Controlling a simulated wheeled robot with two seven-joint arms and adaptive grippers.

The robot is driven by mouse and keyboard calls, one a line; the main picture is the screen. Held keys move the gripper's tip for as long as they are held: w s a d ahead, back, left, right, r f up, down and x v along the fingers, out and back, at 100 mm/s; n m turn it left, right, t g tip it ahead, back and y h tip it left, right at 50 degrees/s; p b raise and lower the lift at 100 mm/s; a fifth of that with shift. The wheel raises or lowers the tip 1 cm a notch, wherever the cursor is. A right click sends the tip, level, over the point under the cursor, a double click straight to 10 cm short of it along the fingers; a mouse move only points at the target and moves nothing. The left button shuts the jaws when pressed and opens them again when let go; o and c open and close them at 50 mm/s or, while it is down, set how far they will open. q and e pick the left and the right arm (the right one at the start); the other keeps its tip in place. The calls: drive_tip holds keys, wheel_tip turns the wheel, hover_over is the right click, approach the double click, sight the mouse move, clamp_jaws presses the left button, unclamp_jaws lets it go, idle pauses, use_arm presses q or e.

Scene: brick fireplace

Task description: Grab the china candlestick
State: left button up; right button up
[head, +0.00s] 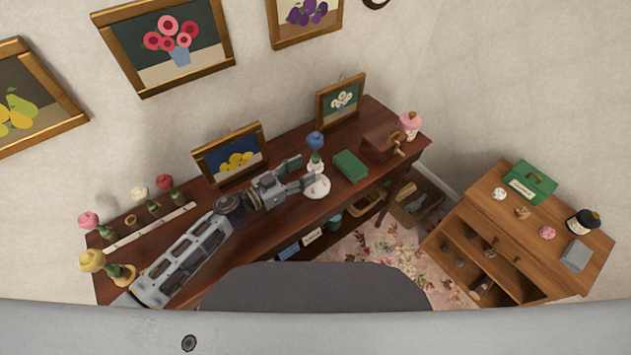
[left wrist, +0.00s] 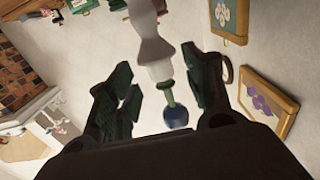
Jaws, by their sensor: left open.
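The white china candlestick (head: 317,187) stands upright near the front edge of the dark wooden table, with a blue top (head: 315,140) on a green stem rising from it. My left gripper (head: 302,171) is open, with its fingers reaching to the candlestick from the left. In the left wrist view, the white candlestick (left wrist: 154,50) and its blue top (left wrist: 176,117) show between the two open fingers of the gripper (left wrist: 163,88). Whether a finger touches it cannot be told. My right gripper is not in view.
A green box (head: 350,165) and a wooden grinder (head: 382,145) stand right of the candlestick. Framed pictures (head: 231,155) (head: 340,101) lean at the back. Several coloured flowers (head: 165,182) stand at the left end. A small cabinet (head: 540,225) is at the right.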

sight(316, 163)
use_arm(q)
drive_tip(key=shift+x, duration=2.6)
drive_tip(key=shift+s, duration=0.1)
clamp_jaws()
drive_tip(key=shift+r, duration=0.1)
